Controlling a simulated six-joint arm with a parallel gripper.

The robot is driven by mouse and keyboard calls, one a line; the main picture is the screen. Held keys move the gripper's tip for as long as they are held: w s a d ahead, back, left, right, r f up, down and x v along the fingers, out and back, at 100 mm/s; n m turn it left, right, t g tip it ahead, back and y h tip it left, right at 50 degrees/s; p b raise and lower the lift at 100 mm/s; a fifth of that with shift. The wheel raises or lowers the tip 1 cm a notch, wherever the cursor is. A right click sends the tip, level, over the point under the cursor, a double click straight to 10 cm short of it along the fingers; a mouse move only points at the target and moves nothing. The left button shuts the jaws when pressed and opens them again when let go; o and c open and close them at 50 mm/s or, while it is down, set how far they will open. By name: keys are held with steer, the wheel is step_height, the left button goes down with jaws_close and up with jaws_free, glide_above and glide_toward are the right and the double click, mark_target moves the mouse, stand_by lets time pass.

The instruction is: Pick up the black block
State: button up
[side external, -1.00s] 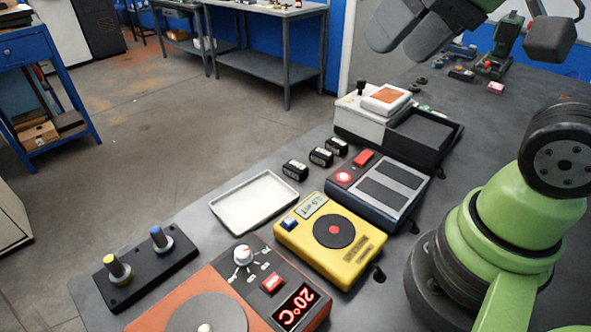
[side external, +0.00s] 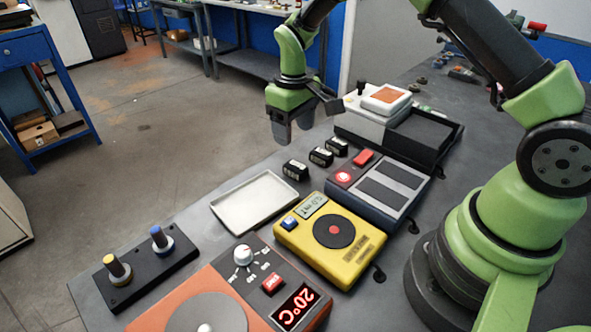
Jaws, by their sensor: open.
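Three small black blocks with pale markings stand in a row on the dark bench, behind the blue-grey device. They are the left one (side external: 295,169), the middle one (side external: 321,157) and the right one (side external: 337,146). My gripper (side external: 282,138) hangs in the air with its fingers pointing down, above and slightly left of the left block in the picture. It is open and nothing shows between its fingers. It appears apart from all three blocks.
A white tray (side external: 254,203) lies left of the blocks. A blue-grey device (side external: 378,188) with red buttons, a yellow device (side external: 330,238) and an orange hot plate (side external: 262,300) stand in front. A black open box (side external: 425,138) stands right. A black stand (side external: 135,280) holds two knobs.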

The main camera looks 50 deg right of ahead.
mark_target(296, 166)
step_height(296, 166, down, 10)
steer(key=shift+s+d+r, duration=0.1)
steer(key=shift+d, duration=0.05)
stand_by(0.3)
